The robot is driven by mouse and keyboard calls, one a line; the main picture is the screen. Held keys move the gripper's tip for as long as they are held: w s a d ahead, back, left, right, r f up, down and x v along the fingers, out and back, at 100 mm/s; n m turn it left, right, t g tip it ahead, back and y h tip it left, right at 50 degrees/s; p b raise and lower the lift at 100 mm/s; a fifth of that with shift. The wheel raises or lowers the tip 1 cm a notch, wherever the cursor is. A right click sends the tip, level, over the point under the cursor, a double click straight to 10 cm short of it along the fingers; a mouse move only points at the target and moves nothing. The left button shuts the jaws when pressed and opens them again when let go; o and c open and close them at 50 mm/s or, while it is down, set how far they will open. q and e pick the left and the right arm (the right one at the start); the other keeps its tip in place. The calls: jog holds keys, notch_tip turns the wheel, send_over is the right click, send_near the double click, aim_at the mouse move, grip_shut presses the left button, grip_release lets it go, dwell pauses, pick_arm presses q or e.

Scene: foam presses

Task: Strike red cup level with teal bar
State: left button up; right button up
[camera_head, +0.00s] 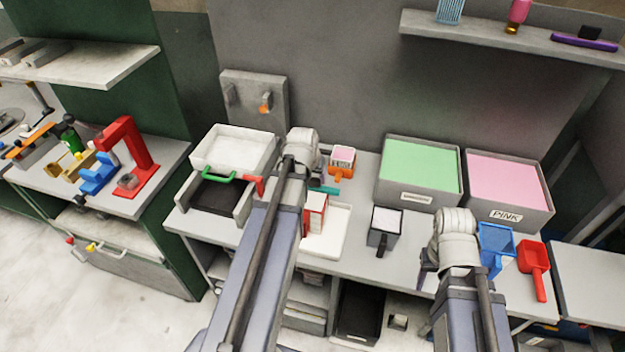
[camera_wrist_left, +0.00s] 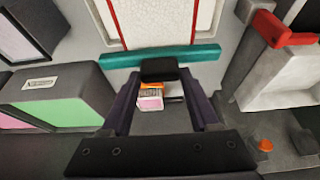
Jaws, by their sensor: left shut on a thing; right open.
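The red cup (camera_head: 315,213), with a red rim and pale filling, stands on a white tray (camera_head: 335,238). It also shows at the top of the left wrist view (camera_wrist_left: 163,14). The teal bar (camera_wrist_left: 160,57) lies across in front of my left gripper (camera_wrist_left: 160,74), beside the cup's edge; I cannot tell whether they touch. My left gripper is shut on the bar at its dark middle grip. In the head view my arm hides most of the bar (camera_head: 328,190). My right gripper (camera_head: 428,272) is open at the bench's front edge, away from the cup.
An orange cup (camera_head: 341,166) with pink filling stands behind. A grey cup (camera_head: 385,229), a blue scoop (camera_head: 496,242) and a red scoop (camera_head: 533,262) are to the right. Green (camera_head: 421,201) and pink (camera_head: 507,214) bins stand at the back. White (camera_head: 236,133) and black trays are left.

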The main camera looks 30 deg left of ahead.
pick_arm(q)
jog(key=w+a+r+p, duration=0.1)
jog(key=w+r+p, duration=0.3)
jog(key=shift+r, duration=0.2)
pick_arm(e)
jog(key=shift+w+r, duration=0.2)
jog(key=shift+r, duration=0.9)
jog(key=shift+w+r, duration=0.15)
jog(key=shift+r, duration=0.95)
